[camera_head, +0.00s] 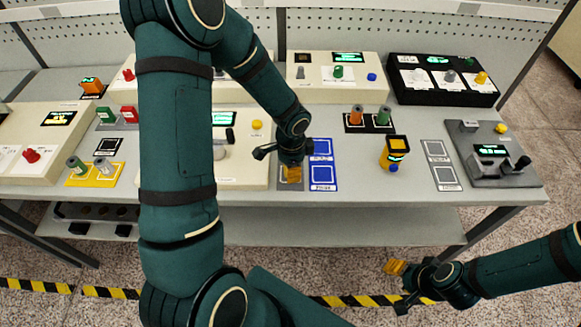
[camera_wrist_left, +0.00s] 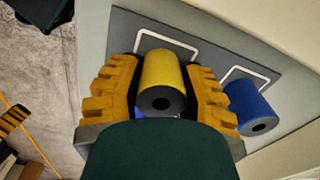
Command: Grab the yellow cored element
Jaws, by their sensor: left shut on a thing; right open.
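The yellow cored element (camera_wrist_left: 162,75) is a yellow cylinder with a dark core in its end face. In the left wrist view it sits between the two orange fingers of my left gripper (camera_head: 293,172), which are shut on it. It is over a grey mat with white square outlines (camera_wrist_left: 190,47); whether it touches the mat I cannot tell. In the head view the gripper hides it. A blue cored element (camera_wrist_left: 248,107) lies just right of the right finger. My right gripper (camera_head: 396,268) is open and empty, low in front of the table.
A blue pad with white outlines (camera_head: 322,173) lies right of my left gripper. A yellow-and-black device (camera_head: 394,151) stands farther right. Grey control box (camera_head: 490,150) is at the right edge.

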